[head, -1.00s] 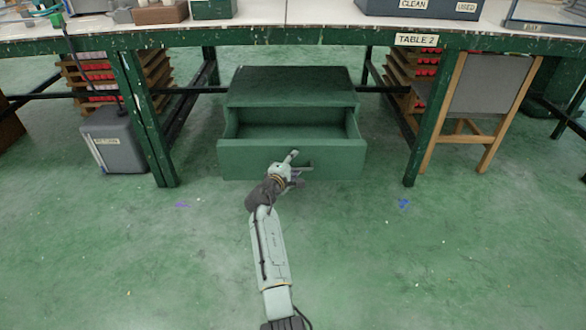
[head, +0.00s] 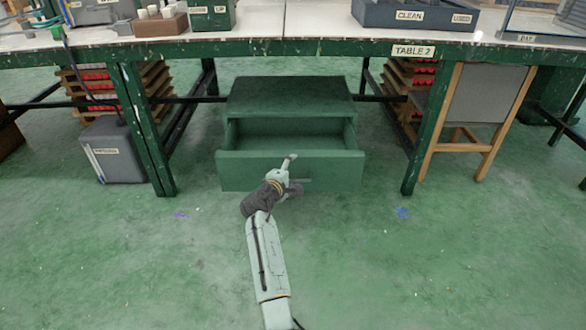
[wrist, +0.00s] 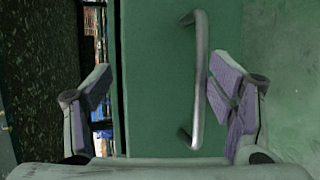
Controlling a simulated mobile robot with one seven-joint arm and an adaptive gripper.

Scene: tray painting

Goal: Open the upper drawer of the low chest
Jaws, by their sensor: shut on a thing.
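The low green chest (head: 290,92) stands on the floor beneath the table. Its upper drawer (head: 290,172) is pulled well out, and its inside looks empty in the head view. My gripper (head: 293,172) is at the middle of the drawer front. In the wrist view the metal bar handle (wrist: 198,80) stands between my two fingers (wrist: 165,95), close against the right finger. The left finger is farther from the bar, over the drawer's edge.
Table legs (head: 143,130) stand left and right of the chest. The green floor (head: 400,270) in front is clear.

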